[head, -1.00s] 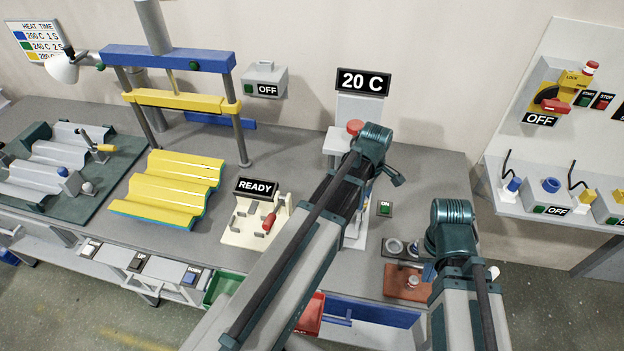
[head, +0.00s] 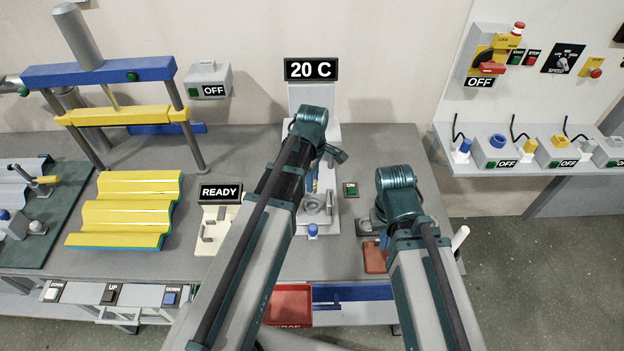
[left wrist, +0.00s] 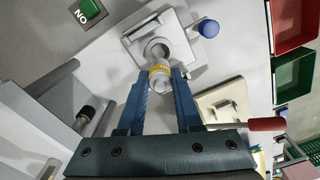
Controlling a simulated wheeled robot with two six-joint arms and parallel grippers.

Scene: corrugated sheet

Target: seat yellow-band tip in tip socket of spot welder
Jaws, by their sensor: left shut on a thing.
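The yellow-band tip (left wrist: 159,78) is a small pale metal piece with a yellow band. My left gripper (left wrist: 160,72), with blue fingers, is shut on it. Just beyond the tip in the left wrist view is the round dark opening of the socket (left wrist: 157,46) in a light grey block. The tip overlaps its near edge in the picture; I cannot tell whether they touch. In the head view the spot welder (head: 314,207) stands under the 20 C sign, partly hidden by my left arm. My right gripper is mostly hidden behind its own arm, over the bench at right.
A blue knob (head: 312,231) sits at the front of the welder, and a green ON button (head: 351,189) is to its right. The READY stand (head: 215,228) is left. A reddish-brown block (head: 375,257) lies near my right arm. A red bin (head: 288,305) hangs at the front edge.

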